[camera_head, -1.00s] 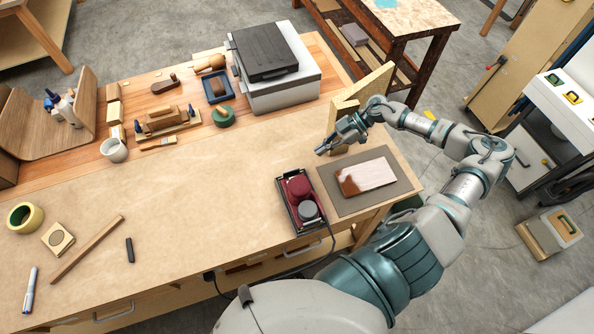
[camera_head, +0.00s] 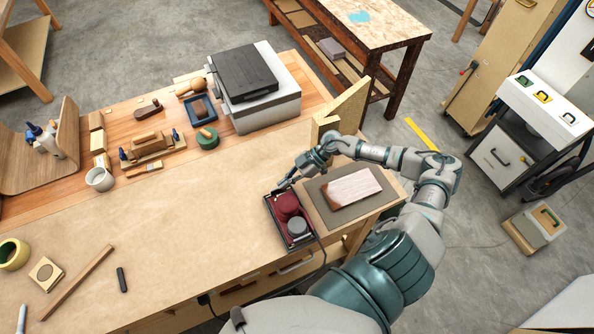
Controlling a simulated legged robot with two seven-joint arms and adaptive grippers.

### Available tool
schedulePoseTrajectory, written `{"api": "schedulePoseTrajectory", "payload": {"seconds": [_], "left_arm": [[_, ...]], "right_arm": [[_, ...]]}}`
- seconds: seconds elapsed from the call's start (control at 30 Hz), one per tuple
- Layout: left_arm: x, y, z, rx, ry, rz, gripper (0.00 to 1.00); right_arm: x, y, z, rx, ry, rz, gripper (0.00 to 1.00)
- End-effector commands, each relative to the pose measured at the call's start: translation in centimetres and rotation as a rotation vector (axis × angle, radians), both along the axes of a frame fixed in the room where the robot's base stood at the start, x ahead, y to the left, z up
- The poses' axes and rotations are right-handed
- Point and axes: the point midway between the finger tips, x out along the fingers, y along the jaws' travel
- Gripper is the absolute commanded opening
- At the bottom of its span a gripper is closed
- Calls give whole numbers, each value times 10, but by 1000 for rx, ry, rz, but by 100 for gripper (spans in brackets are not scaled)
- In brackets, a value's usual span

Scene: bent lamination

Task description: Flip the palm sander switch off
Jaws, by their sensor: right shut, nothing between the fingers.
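The palm sander (camera_head: 287,206) is dark red with a grey round part and sits in a dark tray (camera_head: 276,234) near the table's front edge, its cord running off the front. My right gripper (camera_head: 283,186) is shut and empty, its fingertips just above or at the far end of the sander. I cannot tell whether they touch it. The switch is too small to make out. My left gripper is out of view.
A partly stained board (camera_head: 352,187) lies on a grey mat (camera_head: 346,213) right of the sander. An angled wooden piece (camera_head: 346,108) stands behind my right wrist. A grey box with a black lid (camera_head: 262,107) stands farther back.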

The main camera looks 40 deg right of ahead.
Motion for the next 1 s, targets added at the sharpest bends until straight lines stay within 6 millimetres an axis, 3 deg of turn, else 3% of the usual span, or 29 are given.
{"api": "schedulePoseTrajectory", "payload": {"seconds": [0.03, 0.2, 0.33, 1.0], "left_arm": [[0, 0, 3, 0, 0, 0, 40], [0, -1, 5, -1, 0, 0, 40], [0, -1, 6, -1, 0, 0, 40], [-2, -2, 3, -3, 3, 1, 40]], "right_arm": [[2, 8, -4, 3, 1, 0, 0], [2, 10, -30, 0, 1, -2, 0], [2, 11, -39, 0, 0, -1, 0], [8, 10, -43, -1, -1, 0, 0]]}}
